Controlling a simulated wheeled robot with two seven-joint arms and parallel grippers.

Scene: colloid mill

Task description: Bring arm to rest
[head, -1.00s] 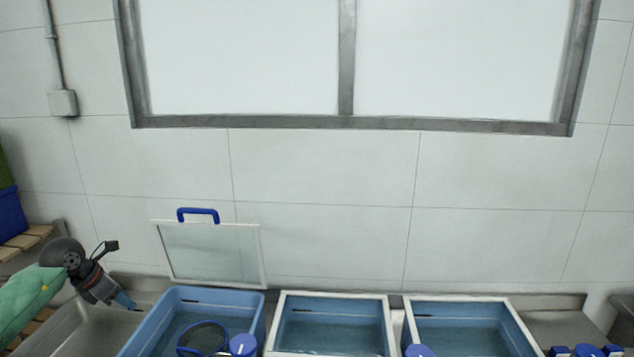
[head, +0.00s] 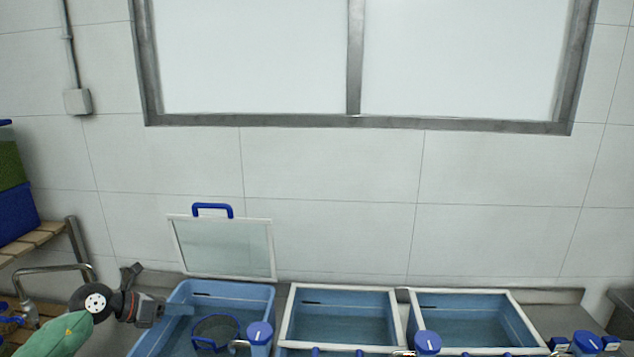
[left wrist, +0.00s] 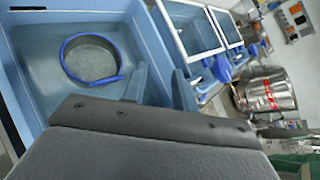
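My left arm, with a green sleeve, comes in at the lower left of the head view. Its left gripper (head: 182,309) points right, with blue fingertips at the left rim of the open blue tub (head: 172,318); I cannot tell whether they touch it. In the left wrist view the two fingers of the left gripper (left wrist: 160,88) stand apart with nothing between them. A round blue-rimmed sieve (head: 215,333) lies inside the tub, and it also shows in the left wrist view (left wrist: 92,60). My right gripper is in neither view.
A clear lid with a blue handle (head: 222,248) stands upright behind the tub. Two white-framed tubs (head: 340,317) (head: 475,318) stand to the right. A wooden rack with bins (head: 28,245) and a metal tap (head: 50,268) are at the left. A steel pot (left wrist: 268,92) shows in the wrist view.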

